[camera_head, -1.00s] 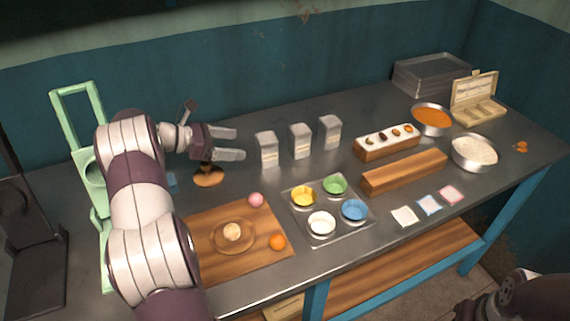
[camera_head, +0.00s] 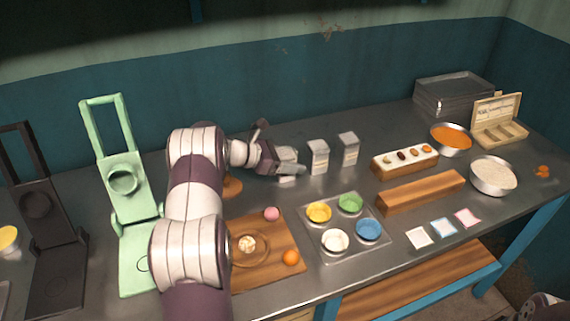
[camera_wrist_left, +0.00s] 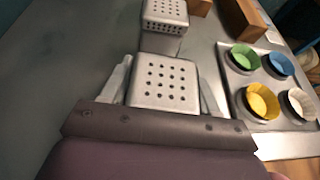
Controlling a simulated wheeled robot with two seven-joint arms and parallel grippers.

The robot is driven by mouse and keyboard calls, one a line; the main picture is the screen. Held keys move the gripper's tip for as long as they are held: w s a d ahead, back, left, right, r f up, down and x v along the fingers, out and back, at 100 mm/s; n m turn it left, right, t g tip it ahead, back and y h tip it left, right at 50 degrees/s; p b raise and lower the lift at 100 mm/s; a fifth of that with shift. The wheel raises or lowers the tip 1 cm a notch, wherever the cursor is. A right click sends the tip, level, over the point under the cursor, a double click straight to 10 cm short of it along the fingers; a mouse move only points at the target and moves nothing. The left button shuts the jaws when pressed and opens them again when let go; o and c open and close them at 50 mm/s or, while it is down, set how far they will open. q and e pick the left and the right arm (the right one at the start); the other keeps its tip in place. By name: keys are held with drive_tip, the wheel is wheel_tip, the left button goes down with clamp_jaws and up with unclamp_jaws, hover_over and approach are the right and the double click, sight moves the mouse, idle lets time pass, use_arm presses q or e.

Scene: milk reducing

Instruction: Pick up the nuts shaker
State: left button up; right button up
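Three grey shakers with pale labels stand in a row at the back of the table; the label text is too small to read. My left gripper (camera_head: 289,162) is at the leftmost shaker (camera_head: 286,180), which it partly hides. In the left wrist view the perforated top of this shaker (camera_wrist_left: 163,84) lies between the two fingers, one on each side, with little room beside it. The gripper looks open around it; firm contact does not show. The middle shaker (camera_head: 318,157) and right shaker (camera_head: 348,150) stand free to the right.
A metal tray with coloured cups (camera_head: 372,254) lies in front of the shakers. A wooden board (camera_head: 268,280) is at front left, a green press (camera_head: 120,180) further left. A wooden block (camera_head: 422,192) and bowls (camera_head: 493,176) are on the right.

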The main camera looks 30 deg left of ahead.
use_arm(q)
drive_tip(key=c, duration=0.5)
drive_tip(key=shift+o, duration=0.2)
drive_tip(key=shift+r, duration=0.1)
